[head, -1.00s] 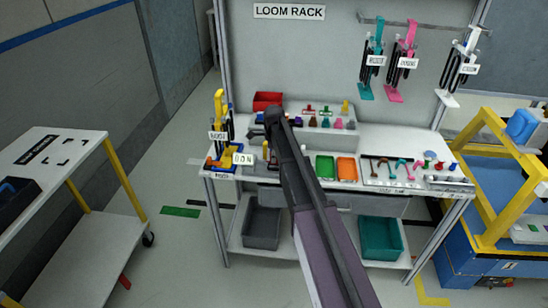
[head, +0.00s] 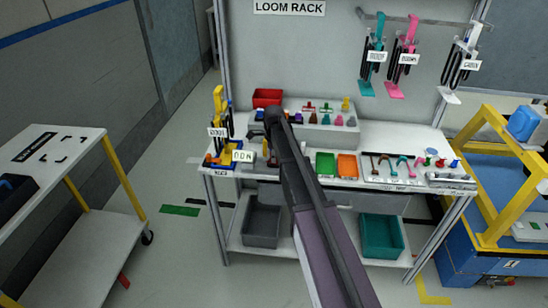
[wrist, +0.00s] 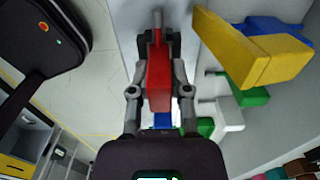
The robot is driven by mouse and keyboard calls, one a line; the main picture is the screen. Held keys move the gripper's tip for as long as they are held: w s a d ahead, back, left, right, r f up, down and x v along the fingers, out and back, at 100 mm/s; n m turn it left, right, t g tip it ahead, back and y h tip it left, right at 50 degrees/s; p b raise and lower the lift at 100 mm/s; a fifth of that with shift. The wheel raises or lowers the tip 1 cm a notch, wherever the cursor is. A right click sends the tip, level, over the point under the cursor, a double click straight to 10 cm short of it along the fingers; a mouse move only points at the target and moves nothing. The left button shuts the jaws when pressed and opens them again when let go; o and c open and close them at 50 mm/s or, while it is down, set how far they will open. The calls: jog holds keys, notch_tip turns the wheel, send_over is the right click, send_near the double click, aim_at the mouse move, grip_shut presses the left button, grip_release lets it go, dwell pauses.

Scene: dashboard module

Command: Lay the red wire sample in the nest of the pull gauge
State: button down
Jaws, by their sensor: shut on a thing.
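My gripper (wrist: 157,50) is shut on a red piece, which I take to be the red wire sample (wrist: 158,80). The piece lies lengthwise between the fingers, with a grey end beyond the fingertips. In the head view my arm hides most of the gripper and the piece, near the left part of the bench. The pull gauge's white readout (head: 243,156) stands at the bench's left front, close to the gripper. I cannot make out its nest.
A yellow block (wrist: 250,50) lies close right of the fingers in the wrist view, with blue, green and white parts nearby. The bench also holds a red bin (head: 267,97), a green tray (head: 325,164) and an orange tray (head: 347,166).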

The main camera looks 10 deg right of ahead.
jog(key=shift+f, duration=0.35)
jog(key=c, duration=0.5)
grip_release()
jog(key=shift+r, duration=0.2)
notch_tip(320, 180, up, 8)
jog(key=p, duration=0.7)
jog(key=shift+p, duration=0.35)
jog(key=shift+r+n+p, duration=0.5)
jog(key=shift+n, duration=0.35)
jog(key=shift+r+n+p, duration=0.45)
jog(key=shift+n+p, duration=0.05)
jog(key=shift+n, duration=0.35)
notch_tip(320, 180, up, 2)
jog(key=n+p, duration=0.2)
jog(key=n, duration=0.1)
jog(key=shift+n, duration=0.4)
jog(key=shift+r+n+p, duration=0.6)
jog(key=shift+n, duration=0.6)
jog(key=shift+r+n+p, duration=0.55)
jog(key=shift+n+p, duration=0.1)
jog(key=shift+n, duration=0.55)
jog(key=shift+r+n+p, duration=0.6)
jog(key=shift+n, duration=0.6)
